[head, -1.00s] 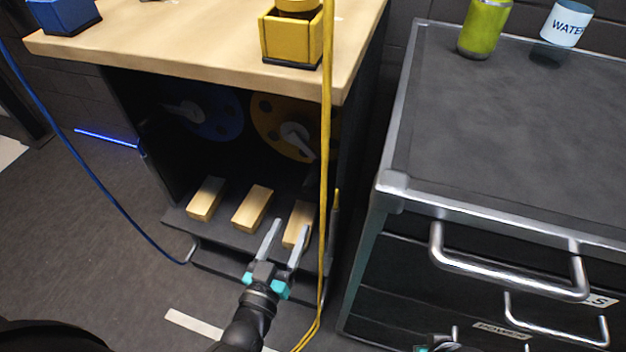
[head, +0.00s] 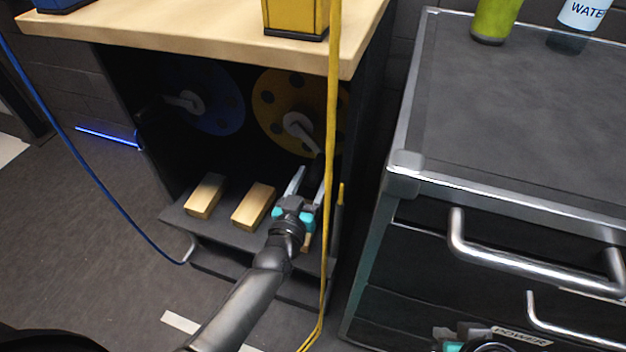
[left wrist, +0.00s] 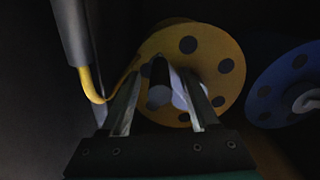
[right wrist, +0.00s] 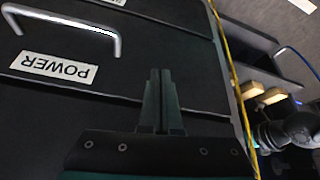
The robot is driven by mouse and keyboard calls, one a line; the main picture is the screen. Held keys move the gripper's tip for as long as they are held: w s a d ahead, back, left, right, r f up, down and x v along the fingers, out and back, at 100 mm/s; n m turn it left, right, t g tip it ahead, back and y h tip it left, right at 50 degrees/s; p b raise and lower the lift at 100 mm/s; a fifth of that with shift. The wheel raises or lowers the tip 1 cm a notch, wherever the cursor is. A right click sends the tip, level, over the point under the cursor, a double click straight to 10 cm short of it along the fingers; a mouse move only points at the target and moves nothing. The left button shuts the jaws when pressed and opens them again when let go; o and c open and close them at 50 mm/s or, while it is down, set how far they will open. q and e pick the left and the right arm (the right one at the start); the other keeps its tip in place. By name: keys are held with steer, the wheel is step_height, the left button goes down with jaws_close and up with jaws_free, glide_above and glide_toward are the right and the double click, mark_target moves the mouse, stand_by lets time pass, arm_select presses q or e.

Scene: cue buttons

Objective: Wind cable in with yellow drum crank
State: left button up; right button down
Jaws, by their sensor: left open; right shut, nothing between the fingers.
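The yellow drum (head: 268,108) sits inside the dark cabinet under the wooden top, with a pale grey crank (head: 298,124) on its face. My left gripper (head: 308,178) is open just below and in front of the crank. In the left wrist view the drum (left wrist: 222,62) is straight ahead, and the crank's handle (left wrist: 160,97) appears between the open fingers; I cannot tell whether they touch it. The yellow cable (head: 329,150) hangs down in front of the cabinet to the floor. My right gripper (right wrist: 160,75) is shut and empty, facing the drawer cabinet.
A blue drum (head: 212,98) with its own crank is left of the yellow one. Wooden blocks (head: 253,206) sit on the ledge below. The metal drawer cabinet (head: 500,130) with bar handles stands at the right. A blue cable (head: 85,160) hangs at the left.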

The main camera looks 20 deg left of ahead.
arm_select(q)
steer(key=shift+w, duration=0.15)
steer(key=shift+c, duration=0.2)
jaws_close()
stand_by(1.2)
